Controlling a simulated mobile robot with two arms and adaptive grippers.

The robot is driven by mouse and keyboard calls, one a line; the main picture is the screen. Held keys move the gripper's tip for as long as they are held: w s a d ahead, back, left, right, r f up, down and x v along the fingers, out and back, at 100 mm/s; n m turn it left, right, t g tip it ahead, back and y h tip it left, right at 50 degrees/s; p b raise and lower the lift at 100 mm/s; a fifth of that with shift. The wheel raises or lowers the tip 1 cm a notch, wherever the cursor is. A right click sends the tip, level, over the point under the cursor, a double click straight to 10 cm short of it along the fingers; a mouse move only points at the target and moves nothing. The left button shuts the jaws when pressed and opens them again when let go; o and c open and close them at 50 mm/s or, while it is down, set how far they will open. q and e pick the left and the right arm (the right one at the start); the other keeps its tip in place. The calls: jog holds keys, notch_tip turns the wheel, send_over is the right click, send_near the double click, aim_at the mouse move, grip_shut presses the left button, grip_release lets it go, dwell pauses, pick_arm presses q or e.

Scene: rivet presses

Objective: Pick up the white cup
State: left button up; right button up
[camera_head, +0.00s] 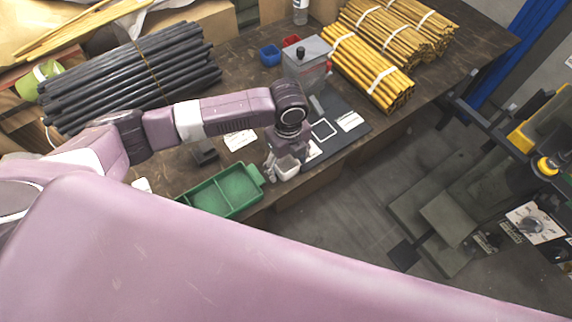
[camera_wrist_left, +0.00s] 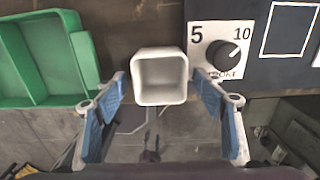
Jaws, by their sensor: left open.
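The white cup (camera_wrist_left: 160,76) is a small square cup with rounded corners, its opening facing the camera in the left wrist view. It also shows in the head view (camera_head: 287,167), at the front edge of the dark table beside the green tray. My left gripper (camera_wrist_left: 160,105) is open, with one blue-padded finger to each side of the cup's near part. I cannot tell whether the fingers touch it. In the head view my left gripper (camera_head: 281,166) is over the cup and partly hides it. My right gripper does not show.
A green two-part tray (camera_head: 222,192) stands left of the cup. A dial plate (camera_wrist_left: 222,50) lies just right of it. A grey box (camera_head: 305,62), bundled yellow rods (camera_head: 368,72) and dark rods (camera_head: 130,75) lie farther back. The floor is past the table edge.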

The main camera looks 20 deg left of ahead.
pick_arm(q)
jog(key=c, duration=1.2)
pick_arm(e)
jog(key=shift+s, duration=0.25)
pick_arm(q)
jog(key=shift+o, duration=0.2)
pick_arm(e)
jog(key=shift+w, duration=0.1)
